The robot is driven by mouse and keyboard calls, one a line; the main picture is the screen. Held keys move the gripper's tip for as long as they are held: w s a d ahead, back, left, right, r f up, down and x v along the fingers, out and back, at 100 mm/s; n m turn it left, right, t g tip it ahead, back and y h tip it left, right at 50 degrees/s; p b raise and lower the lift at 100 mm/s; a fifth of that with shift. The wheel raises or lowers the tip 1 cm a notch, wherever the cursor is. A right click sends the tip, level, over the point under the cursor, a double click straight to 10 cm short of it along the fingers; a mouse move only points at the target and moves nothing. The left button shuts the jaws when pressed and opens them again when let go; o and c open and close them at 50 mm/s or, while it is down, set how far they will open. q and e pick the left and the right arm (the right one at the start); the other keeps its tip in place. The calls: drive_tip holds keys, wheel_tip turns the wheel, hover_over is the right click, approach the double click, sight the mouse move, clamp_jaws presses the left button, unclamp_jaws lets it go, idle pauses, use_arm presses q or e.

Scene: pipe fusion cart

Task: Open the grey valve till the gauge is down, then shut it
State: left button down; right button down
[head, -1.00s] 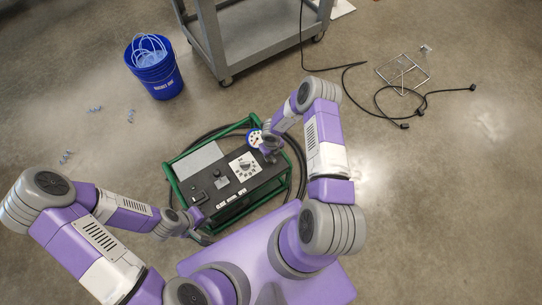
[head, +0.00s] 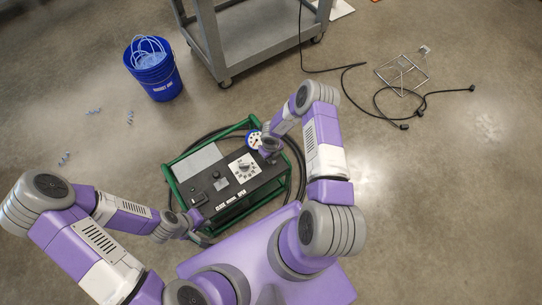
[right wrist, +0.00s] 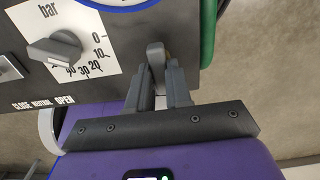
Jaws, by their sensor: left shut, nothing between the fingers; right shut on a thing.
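The grey valve (right wrist: 156,56) shows in the right wrist view as a small grey handle at the right edge of the black panel. My right gripper (right wrist: 158,84) is shut on it, one finger on each side. In the head view my right gripper (head: 268,150) is at the panel's far right corner and hides the valve. The gauge (head: 254,140), a white dial with a blue rim, stands beside it; its needle is too small to read. Only the gauge's lower rim (right wrist: 118,4) shows in the right wrist view. My left gripper (head: 196,217) is shut and empty by the near left corner.
The black panel has a grey knob (right wrist: 54,48) on a bar scale and a "CLOSE NEUTRAL OPEN" label. A green frame (head: 176,188) surrounds the unit, with black hose around it. A blue bucket (head: 153,72) and grey cart (head: 264,62) stand behind. Cables lie right.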

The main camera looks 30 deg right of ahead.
drive_tip(key=n, duration=0.4)
drive_tip(key=shift+n, duration=0.3)
drive_tip(key=n, duration=0.4)
drive_tip(key=shift+n+b, duration=0.3)
drive_tip(key=n, duration=0.4)
drive_tip(key=shift+n, duration=2.4)
drive_tip(key=c, duration=1)
unclamp_jaws()
drive_tip(key=shift+c, duration=0.2)
